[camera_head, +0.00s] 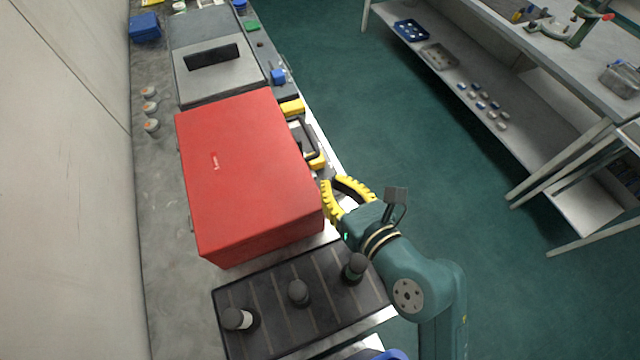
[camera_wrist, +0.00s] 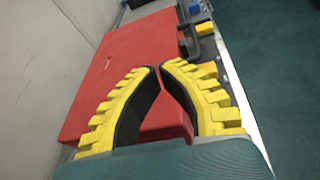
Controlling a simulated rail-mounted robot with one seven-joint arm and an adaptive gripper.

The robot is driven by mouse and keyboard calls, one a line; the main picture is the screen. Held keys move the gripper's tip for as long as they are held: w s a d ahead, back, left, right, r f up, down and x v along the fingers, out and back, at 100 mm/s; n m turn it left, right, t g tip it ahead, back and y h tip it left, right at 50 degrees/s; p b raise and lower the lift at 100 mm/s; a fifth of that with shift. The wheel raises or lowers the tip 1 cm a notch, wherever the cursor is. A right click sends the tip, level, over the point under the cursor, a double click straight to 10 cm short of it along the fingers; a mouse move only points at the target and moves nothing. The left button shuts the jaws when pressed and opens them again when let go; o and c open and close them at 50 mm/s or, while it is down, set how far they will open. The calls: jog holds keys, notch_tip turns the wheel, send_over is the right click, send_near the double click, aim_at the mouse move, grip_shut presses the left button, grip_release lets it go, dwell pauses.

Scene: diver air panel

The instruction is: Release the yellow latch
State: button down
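A red case (camera_head: 245,175) lies on the bench with a black handle (camera_head: 307,135) on its right side. One yellow latch (camera_head: 317,161) is on that side near the handle's close end. A second yellow latch (camera_head: 292,107) is at the handle's far end. My gripper (camera_head: 330,182), with yellow ribbed fingers, is beside the case's near right corner, just short of the closer latch. Its fingertips nearly meet and hold nothing. In the wrist view, the fingertips (camera_wrist: 159,66) overlap the red case (camera_wrist: 125,58), and a yellow piece (camera_wrist: 205,28) shows beyond them.
A dark ribbed tray (camera_head: 270,305) with several black knobs lies in front of the case. A grey panel (camera_head: 215,70) with a dark slot is behind it. A wall rises at left. Green floor is open at right, before a shelf table (camera_head: 480,75).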

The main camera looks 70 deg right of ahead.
aim_at(317, 168)
jog(key=s+d+f+g, duration=0.1)
jog(key=s+f+g, duration=0.2)
jog(key=f, duration=0.7)
jog(key=shift+s+g+y+b, duration=0.35)
jog(key=shift+s+g+y, duration=0.05)
jog(key=shift+s, duration=0.35)
jog(key=b+x, duration=0.5)
jog(key=x, duration=1.4)
jog(key=shift+w+d, duration=0.2)
jog(key=shift+w+d+f, duration=0.15)
jog(key=shift+w+d, duration=0.05)
jog(key=shift+p, duration=0.3)
